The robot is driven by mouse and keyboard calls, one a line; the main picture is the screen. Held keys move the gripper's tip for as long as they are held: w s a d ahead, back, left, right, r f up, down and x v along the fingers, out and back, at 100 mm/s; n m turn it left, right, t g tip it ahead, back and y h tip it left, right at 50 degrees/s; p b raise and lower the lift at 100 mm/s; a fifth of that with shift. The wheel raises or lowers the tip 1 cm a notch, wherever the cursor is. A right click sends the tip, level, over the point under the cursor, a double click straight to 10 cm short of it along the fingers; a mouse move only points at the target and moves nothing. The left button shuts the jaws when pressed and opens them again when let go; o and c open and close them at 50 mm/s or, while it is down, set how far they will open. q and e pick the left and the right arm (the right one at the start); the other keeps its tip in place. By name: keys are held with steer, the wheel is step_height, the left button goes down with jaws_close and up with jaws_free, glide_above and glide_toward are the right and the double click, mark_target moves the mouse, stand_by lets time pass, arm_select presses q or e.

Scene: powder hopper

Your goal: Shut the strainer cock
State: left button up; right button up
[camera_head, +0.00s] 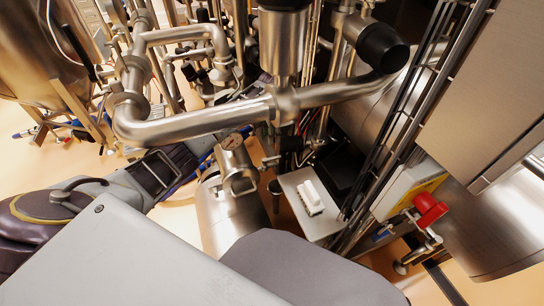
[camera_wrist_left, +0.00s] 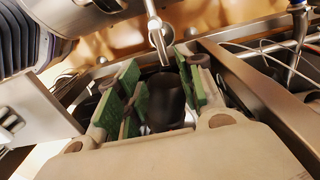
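I cannot tell for sure which part is the strainer cock. A valve with a red handle (camera_head: 430,209) stands at the lower right in the head view. My left gripper (camera_head: 178,160) is at the left centre there, below the big bent pipe, its tips hard to make out. In the left wrist view, my left gripper (camera_wrist_left: 158,78) has its green pads apart. A dark cylinder (camera_wrist_left: 165,102) shows between or beyond them; contact is not clear. A steel rod-like lever (camera_wrist_left: 157,38) hangs just beyond the pads. My right gripper is not in view.
The bent steel pipe (camera_head: 195,124) crosses above my left gripper. A white block (camera_head: 311,196) lies on a pale plate (camera_head: 303,214). Metal rails (camera_head: 405,115) rise at the right.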

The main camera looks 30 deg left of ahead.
mark_target(272, 158)
arm_select(q)
step_height(272, 158, down, 12)
steer(key=b, duration=0.3)
steer(key=shift+r, duration=0.2)
steer(key=shift+f+b, duration=0.35)
steer(key=shift+f, duration=0.65)
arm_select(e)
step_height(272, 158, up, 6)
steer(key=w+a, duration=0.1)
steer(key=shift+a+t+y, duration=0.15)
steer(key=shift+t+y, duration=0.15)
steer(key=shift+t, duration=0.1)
arm_select(q)
steer(key=shift+c, duration=0.5)
jaws_close()
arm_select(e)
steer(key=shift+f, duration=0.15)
